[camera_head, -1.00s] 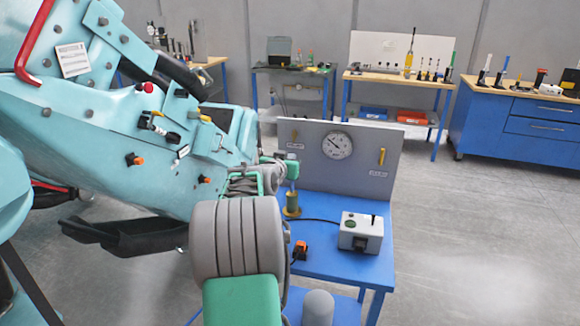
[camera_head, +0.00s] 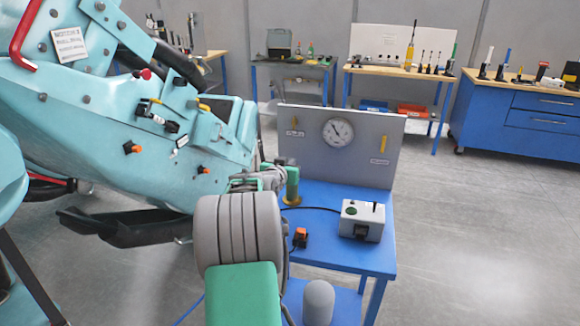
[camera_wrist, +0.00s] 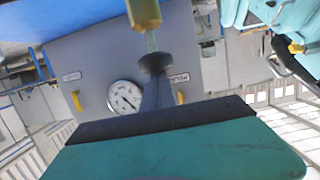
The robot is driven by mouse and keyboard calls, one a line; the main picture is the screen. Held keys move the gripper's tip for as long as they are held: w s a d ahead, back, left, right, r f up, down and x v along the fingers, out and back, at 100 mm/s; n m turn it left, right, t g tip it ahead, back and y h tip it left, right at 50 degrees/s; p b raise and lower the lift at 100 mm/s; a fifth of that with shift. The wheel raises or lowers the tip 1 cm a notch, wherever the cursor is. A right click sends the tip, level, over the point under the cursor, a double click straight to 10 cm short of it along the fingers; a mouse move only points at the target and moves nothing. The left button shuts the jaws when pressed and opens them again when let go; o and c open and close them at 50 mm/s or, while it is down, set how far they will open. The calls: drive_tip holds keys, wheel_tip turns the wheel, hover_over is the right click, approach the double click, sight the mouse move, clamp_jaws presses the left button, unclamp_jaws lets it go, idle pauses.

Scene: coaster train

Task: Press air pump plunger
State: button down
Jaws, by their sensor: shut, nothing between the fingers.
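The air pump shows upside down in the wrist view: a brass-yellow body (camera_wrist: 143,12), a thin pale rod and a dark plunger knob (camera_wrist: 155,62). In the head view only its yellow base (camera_head: 291,203) shows on the blue table; my gripper hides the rest. My gripper (camera_wrist: 154,82) is shut and empty, its dark fingertips in line with the knob. They look very close to it or touching; I cannot tell which. A length of rod shows between knob and body. In the head view my gripper (camera_head: 291,172) is directly over the pump.
A grey panel with a round gauge (camera_head: 338,132) and yellow handles stands behind the pump. A grey box (camera_head: 362,220) and an orange-topped part (camera_head: 300,237) sit on the blue table (camera_head: 335,258). Benches with tools line the back wall; the floor at right is clear.

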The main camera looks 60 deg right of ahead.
wheel_tip(320, 180, down, 4)
drive_tip(key=shift+a+r+b, duration=0.1)
drive_tip(key=shift+r+b, duration=0.05)
drive_tip(key=shift+b, duration=0.55)
drive_tip(key=shift+r, duration=0.4)
wheel_tip(320, 180, up, 4)
drive_tip(key=shift+p, duration=0.55)
drive_tip(key=b+v, duration=0.2)
drive_tip(key=v, duration=0.8)
drive_tip(key=shift+r, duration=0.2)
